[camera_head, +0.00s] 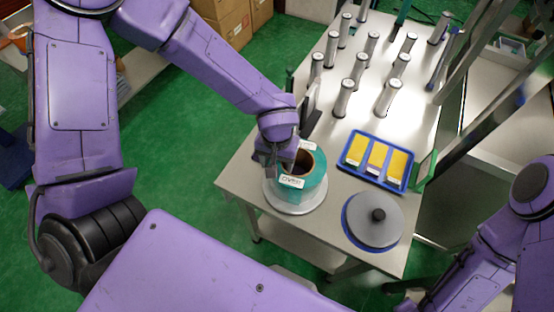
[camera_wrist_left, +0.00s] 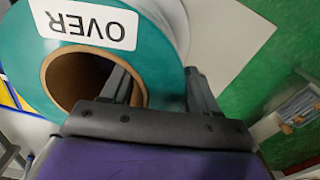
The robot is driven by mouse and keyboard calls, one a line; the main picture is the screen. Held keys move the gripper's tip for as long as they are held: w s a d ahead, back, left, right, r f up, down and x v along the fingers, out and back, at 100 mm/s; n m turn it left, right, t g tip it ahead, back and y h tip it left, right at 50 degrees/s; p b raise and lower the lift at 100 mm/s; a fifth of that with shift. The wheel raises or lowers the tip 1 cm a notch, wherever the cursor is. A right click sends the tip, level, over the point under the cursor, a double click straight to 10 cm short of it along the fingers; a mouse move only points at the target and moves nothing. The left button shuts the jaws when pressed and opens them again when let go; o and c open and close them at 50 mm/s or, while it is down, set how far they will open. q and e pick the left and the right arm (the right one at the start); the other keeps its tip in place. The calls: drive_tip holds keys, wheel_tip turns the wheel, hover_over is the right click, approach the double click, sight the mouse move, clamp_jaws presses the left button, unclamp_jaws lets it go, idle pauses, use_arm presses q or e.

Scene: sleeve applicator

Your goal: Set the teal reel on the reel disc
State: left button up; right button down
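The teal reel (camera_head: 315,185), with a white label and a brown hollow core, stands upright at the table's near left. A round light-grey disc (camera_head: 296,208) shows below it; I cannot tell whether they touch. A second grey disc (camera_head: 362,226) with a black knob and blue rim lies to the right. My left gripper (camera_head: 285,160) is at the reel's left side. In the left wrist view, the left gripper (camera_wrist_left: 165,90) has one finger inside the core and one outside, closed across the wall of the teal reel (camera_wrist_left: 165,75). My right gripper is out of view.
A blue tray (camera_head: 372,183) with yellow packs lies behind the knobbed disc. Several upright metal posts (camera_head: 344,98) stand on the far part of the table (camera_head: 242,168). Metal framing stands at the right. Cardboard boxes (camera_head: 228,20) are on the floor behind.

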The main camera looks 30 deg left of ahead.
use_arm(q)
wheel_tip(320, 180, up, 12)
drive_tip(key=shift+p, duration=0.5)
drive_tip(key=shift+s, duration=0.1)
